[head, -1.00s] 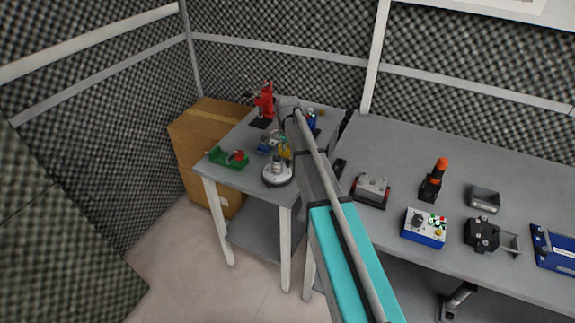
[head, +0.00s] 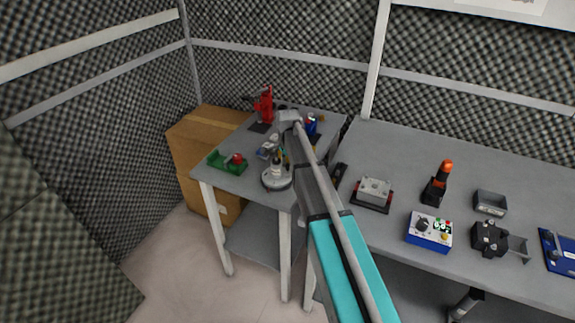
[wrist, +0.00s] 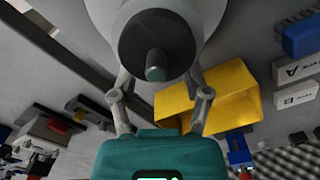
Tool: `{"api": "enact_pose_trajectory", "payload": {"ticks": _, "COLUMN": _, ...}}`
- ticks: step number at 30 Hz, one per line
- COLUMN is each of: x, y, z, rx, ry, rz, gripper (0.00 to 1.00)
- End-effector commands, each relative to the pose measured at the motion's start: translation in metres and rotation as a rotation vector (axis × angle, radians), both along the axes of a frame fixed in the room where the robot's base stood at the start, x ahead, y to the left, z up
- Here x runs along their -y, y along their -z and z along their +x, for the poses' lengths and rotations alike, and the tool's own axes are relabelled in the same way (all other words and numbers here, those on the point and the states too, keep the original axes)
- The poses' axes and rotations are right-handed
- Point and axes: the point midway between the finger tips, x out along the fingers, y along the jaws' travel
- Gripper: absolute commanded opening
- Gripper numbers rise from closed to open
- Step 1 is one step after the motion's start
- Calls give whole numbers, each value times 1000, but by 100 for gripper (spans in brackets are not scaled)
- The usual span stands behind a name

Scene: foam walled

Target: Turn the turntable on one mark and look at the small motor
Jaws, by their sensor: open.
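The turntable (head: 276,182) is a pale round base near the front edge of the small grey table. In the wrist view its pale body (wrist: 97,12) fills the top middle. A dark round part with a grey stub, perhaps the small motor (wrist: 155,73), faces the wrist camera there. My gripper (wrist: 158,82) is open, with one finger on each side of the stub and the fingertips near the pale body. Whether they touch it I cannot tell. In the head view the gripper is small and unclear above the turntable. No index marks are readable.
A green holder with a red part (head: 228,162) stands left of the turntable, and a red device (head: 265,105) behind. The right bench holds a blue control box (head: 430,232) and other devices.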

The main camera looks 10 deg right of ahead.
Motion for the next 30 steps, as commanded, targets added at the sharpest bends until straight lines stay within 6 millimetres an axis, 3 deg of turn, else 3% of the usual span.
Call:
{"api": "enact_pose_trajectory", "payload": {"ticks": 2, "x": 0, "y": 0, "z": 0, "rx": 0, "ry": 0, "rz": 0, "gripper": 62}}
{"api": "enact_pose_trajectory", "payload": {"ticks": 12, "x": 0, "y": 0, "z": 0, "rx": 0, "ry": 0, "rz": 0, "gripper": 0}}
{"api": "enact_pose_trajectory", "payload": {"ticks": 30, "x": -1, "y": 0, "z": 2, "rx": 0, "ry": -51, "rz": 0, "gripper": 0}}
